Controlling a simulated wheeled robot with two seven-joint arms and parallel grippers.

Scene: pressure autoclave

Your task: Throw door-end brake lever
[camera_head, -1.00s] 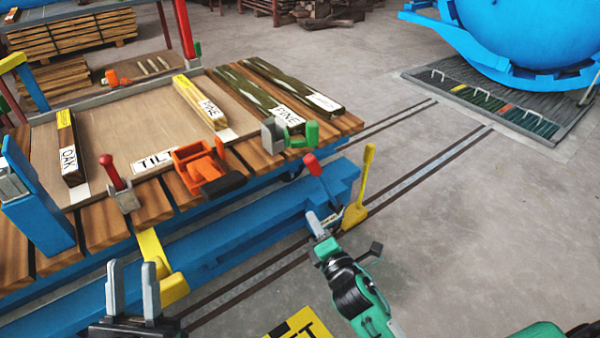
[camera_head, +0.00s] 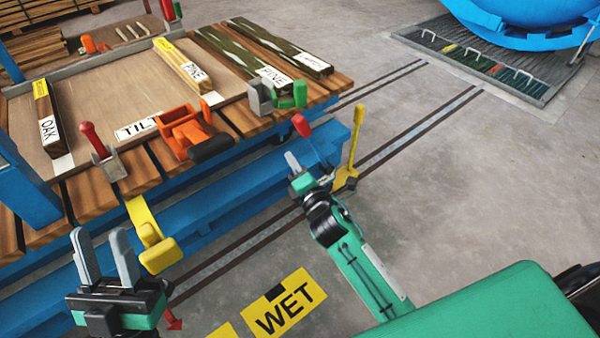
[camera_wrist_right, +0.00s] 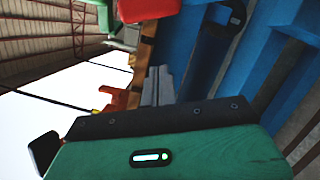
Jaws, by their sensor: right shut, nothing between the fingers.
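A lever with a red grip (camera_head: 301,125) stands at the right end of the blue cart frame (camera_head: 225,195). A yellow lever (camera_head: 357,135) stands upright just right of it, by the rail. I cannot tell from a label which is the door-end brake lever. My right gripper (camera_head: 293,161) is shut and empty, below and slightly left of the red grip, apparently apart from it. In the right wrist view, its grey fingers (camera_wrist_right: 158,87) are together, and a red part (camera_wrist_right: 147,10) shows above them. My left gripper (camera_head: 105,257) is open and empty at lower left.
The cart's slatted deck (camera_head: 215,120) carries labelled timbers, an orange clamp (camera_head: 183,130) and a red-knobbed lever (camera_head: 95,140). A yellow bracket (camera_head: 153,235) juts from its side. A WET sign (camera_head: 284,303) lies in front. Rails run toward the blue vessel (camera_head: 525,20). Floor at right is clear.

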